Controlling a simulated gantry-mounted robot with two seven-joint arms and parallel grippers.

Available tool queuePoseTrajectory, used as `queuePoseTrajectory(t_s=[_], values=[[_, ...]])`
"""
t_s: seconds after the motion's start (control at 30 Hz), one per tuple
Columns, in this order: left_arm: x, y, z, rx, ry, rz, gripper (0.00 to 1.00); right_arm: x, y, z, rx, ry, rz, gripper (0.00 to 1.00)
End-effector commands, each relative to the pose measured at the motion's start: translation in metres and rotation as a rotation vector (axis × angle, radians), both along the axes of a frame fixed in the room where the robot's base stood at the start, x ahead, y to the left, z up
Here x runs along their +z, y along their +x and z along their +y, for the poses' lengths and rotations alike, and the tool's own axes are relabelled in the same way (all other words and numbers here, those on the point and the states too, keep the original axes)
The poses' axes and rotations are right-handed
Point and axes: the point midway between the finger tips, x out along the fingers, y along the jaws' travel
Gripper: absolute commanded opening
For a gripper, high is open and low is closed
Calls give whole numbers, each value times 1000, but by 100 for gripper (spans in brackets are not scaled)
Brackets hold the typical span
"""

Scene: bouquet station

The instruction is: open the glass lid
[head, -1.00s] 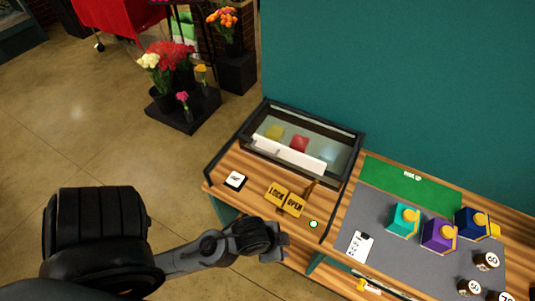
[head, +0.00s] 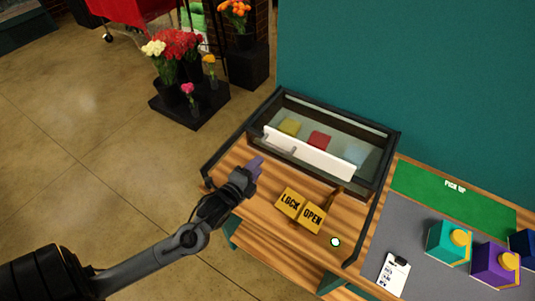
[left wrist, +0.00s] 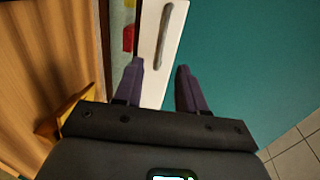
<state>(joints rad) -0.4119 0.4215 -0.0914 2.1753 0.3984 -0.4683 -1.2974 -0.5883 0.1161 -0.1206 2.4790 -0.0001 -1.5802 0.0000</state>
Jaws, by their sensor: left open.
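The glass lid (head: 345,138) lies over a dark-framed case at the back of the wooden counter. Yellow and red items show through it. A white strip (head: 305,154) runs along its front, and in the left wrist view the white strip (left wrist: 151,82) carries a long grey handle (left wrist: 162,37). My left gripper (head: 256,166) is open and empty, close in front of the case's left end. In the left wrist view its purple fingers (left wrist: 160,70) appear on either side of the strip; I cannot tell the gap in depth. My right gripper is not in view.
A yellow LOCK/OPEN sign (head: 302,210) stands on the counter in front of the case, with a small lit round button (head: 335,242) to its right. A clipboard (head: 394,272) and teal box (head: 449,242) lie farther right. A teal wall (head: 420,70) rises behind.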

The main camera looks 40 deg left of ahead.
Motion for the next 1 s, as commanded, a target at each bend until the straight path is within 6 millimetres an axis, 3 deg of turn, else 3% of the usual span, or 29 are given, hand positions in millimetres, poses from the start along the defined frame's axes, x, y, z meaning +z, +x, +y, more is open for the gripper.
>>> queuePoseTrajectory(t_s=[0.6,1.0], values=[[-16,83,16,1,-3,-2,40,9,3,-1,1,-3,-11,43],[-21,100,20,-1,-2,0,40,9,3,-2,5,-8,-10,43]])
